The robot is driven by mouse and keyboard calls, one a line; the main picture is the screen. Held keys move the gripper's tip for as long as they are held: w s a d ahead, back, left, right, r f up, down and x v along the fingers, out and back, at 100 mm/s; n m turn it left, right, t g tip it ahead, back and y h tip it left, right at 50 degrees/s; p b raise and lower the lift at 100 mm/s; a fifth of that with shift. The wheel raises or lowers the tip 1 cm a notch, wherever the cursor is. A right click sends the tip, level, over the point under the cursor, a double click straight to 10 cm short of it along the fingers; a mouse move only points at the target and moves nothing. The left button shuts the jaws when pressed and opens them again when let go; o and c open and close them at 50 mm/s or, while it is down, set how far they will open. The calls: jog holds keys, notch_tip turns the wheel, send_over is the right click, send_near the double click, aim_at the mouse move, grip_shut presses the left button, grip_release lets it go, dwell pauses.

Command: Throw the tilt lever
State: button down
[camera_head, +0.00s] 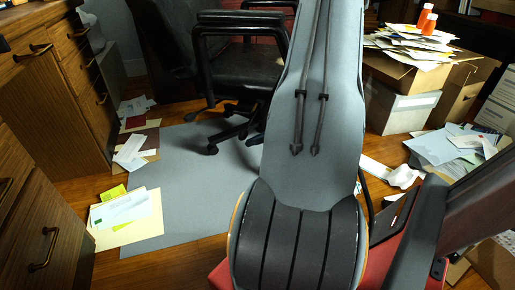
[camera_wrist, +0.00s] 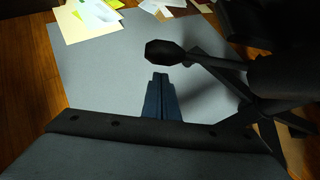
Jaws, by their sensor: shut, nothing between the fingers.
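The tilt lever shows in the wrist view as a dark paddle (camera_wrist: 165,52) on a thin stem. The stem runs right to the dark underside of the black office chair (camera_wrist: 285,75). My gripper (camera_wrist: 160,76) is shut and empty, its bluish fingers together just below the paddle in the picture. I cannot tell whether they touch it. In the head view the black chair (camera_head: 245,70) stands behind my grey arm, which hides part of it. The lever and my gripper cannot be made out there.
A grey floor mat (camera_head: 185,190) lies under the chair, with loose papers (camera_head: 125,210) on its left edge. Wooden drawers (camera_head: 60,90) line the left. Paper-topped cardboard boxes (camera_head: 400,105) stand at right. A second dark chair stands close behind.

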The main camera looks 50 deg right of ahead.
jog(key=shift+w+a+r, duration=0.15)
jog(key=shift+r, duration=0.55)
